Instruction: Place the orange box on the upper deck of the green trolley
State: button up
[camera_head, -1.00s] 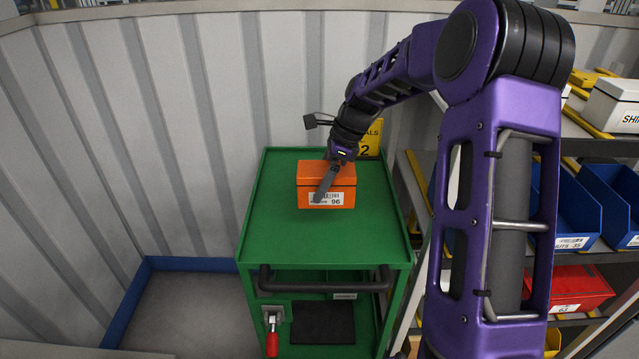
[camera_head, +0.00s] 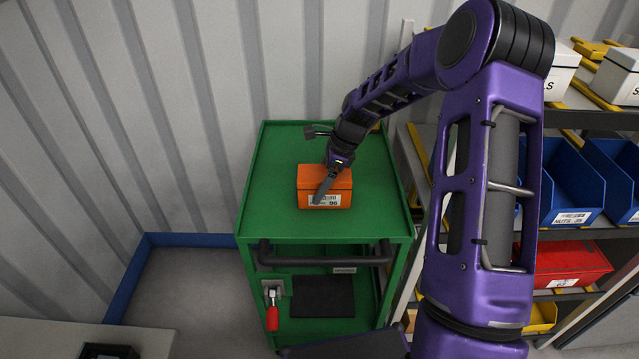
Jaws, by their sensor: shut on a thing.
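The orange box (camera_head: 312,181) with a white label numbered 96 is at the middle of the upper deck of the green trolley (camera_head: 280,222). My gripper (camera_head: 325,188) reaches it from above and is shut on it, with one dark finger lying over the front face. The other finger is hidden behind the box. The box looks level and appears to rest on the deck, though a small gap beneath it cannot be ruled out.
A shelf rack with blue bins (camera_head: 566,190), a red bin (camera_head: 570,264) and white boxes (camera_head: 617,78) stands close to the trolley's right. A corrugated wall is behind. The trolley's black handle (camera_head: 325,259) faces me. Floor is clear at left; a grey surface (camera_head: 150,338) is at lower left.

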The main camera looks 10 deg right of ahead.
jog(key=shift+r, duration=0.1)
jog(key=o, duration=1.6)
jog(key=shift+c, duration=0.2)
jog(key=p+v, duration=0.1)
jog(key=v, duration=1.1)
jog(key=shift+a, duration=0.1)
